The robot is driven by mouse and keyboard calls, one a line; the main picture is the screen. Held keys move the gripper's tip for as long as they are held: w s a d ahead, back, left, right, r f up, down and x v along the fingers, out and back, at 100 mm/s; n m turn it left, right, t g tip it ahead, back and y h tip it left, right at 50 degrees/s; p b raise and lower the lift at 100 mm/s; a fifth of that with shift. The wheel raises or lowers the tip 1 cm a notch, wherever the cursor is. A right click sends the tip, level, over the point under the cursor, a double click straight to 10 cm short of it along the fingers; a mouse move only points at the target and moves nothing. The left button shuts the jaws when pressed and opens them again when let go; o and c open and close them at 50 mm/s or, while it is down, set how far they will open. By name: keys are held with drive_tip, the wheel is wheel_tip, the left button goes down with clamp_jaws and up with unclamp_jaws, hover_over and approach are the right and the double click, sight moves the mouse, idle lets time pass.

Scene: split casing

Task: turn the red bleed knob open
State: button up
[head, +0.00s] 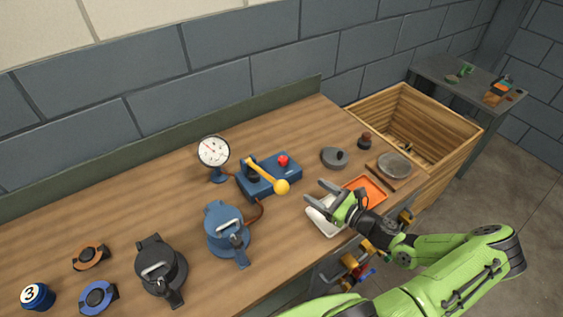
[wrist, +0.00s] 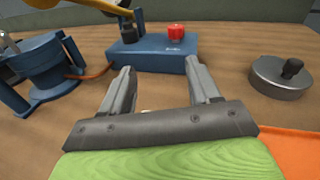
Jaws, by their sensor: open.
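The red bleed knob (head: 283,160) sits on top of a blue pump block (head: 285,181) near the middle of the bench. It also shows in the wrist view (wrist: 176,32), beyond my fingertips. A yellow lever (head: 262,172) with a ball end rises from the block and leans toward the right. My gripper (head: 315,193) is open and empty, in front of and to the right of the block in the head view. In the wrist view its two fingers (wrist: 163,86) point toward the block, apart from the knob.
A pressure gauge (head: 213,152) stands left of the block, and a blue casing (head: 226,230) is joined by a hose. A grey lidded dish (head: 335,157) is to the right.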

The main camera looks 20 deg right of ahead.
sight(287, 162)
drive_tip(key=shift+w+d+f+m+t+h, duration=0.1)
drive_tip(key=shift+w+d+m+t+h, duration=0.05)
drive_tip(key=shift+d+m+t+h, duration=0.7)
drive_tip(key=shift+w+m, duration=0.15)
drive_tip(key=shift+m, duration=0.2)
drive_tip(key=x, duration=1.5)
drive_tip(key=shift+w+a, duration=0.15)
drive_tip(key=shift+a, duration=0.15)
drive_tip(key=c, duration=1)
drive_tip(key=shift+y, duration=0.25)
drive_tip(key=shift+c, duration=0.2)
